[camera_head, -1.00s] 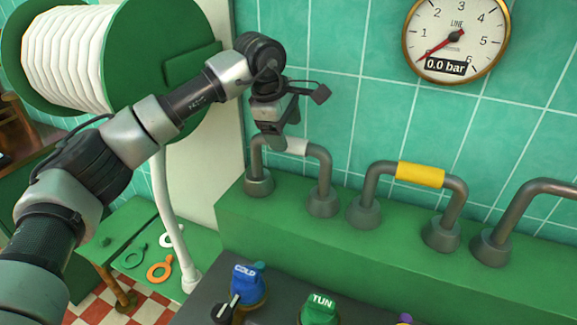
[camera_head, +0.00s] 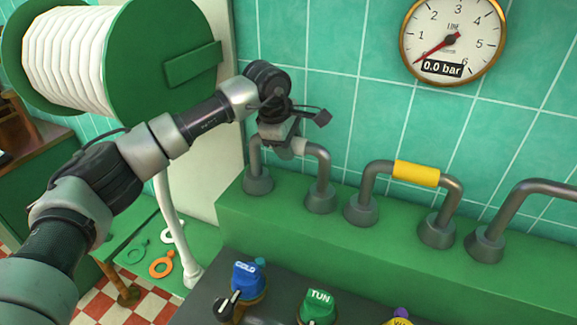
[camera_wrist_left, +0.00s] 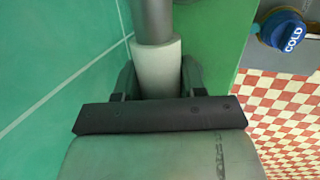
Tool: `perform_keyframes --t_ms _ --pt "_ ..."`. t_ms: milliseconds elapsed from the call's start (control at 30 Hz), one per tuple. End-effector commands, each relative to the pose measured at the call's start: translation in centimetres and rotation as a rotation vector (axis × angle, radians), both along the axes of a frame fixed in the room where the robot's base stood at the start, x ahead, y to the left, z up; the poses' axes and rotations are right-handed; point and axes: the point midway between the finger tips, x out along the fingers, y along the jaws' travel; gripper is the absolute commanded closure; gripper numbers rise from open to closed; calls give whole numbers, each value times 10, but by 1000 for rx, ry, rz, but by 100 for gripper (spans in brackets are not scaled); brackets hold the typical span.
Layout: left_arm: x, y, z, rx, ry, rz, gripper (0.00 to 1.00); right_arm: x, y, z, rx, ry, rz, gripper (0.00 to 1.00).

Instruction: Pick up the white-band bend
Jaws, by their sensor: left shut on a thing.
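The white-band bend (camera_head: 322,158) is a grey U-shaped pipe with a white sleeve, standing with its two feet in sockets on the green ledge at the left end of the row. My left gripper (camera_head: 283,145) is over its top bar, shut on the white band. In the left wrist view the white band (camera_wrist_left: 156,66) lies between the two fingers (camera_wrist_left: 158,82), with grey pipe running on beyond it. The far part of the band is hidden by the gripper in the head view. My right gripper is not in view.
A yellow-band bend (camera_head: 416,173) and another grey bend (camera_head: 530,187) stand to the right. Behind is a tiled wall with a gauge (camera_head: 453,42) reading 0.0 bar. Blue COLD (camera_head: 247,277) and green TUN (camera_head: 318,305) knobs sit in front. A hose reel (camera_head: 160,60) is at left.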

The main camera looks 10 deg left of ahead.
Motion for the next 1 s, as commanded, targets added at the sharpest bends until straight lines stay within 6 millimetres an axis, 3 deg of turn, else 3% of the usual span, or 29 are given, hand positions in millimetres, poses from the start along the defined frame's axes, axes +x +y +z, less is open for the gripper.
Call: perform_keyframes --t_ms 433,800,1000 --pt "1 0 8 -3 -5 1 81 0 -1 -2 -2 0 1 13" --pt "1 -1 73 -3 -8 0 81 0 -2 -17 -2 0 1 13" --pt "0 0 97 -3 -4 0 81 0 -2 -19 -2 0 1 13"
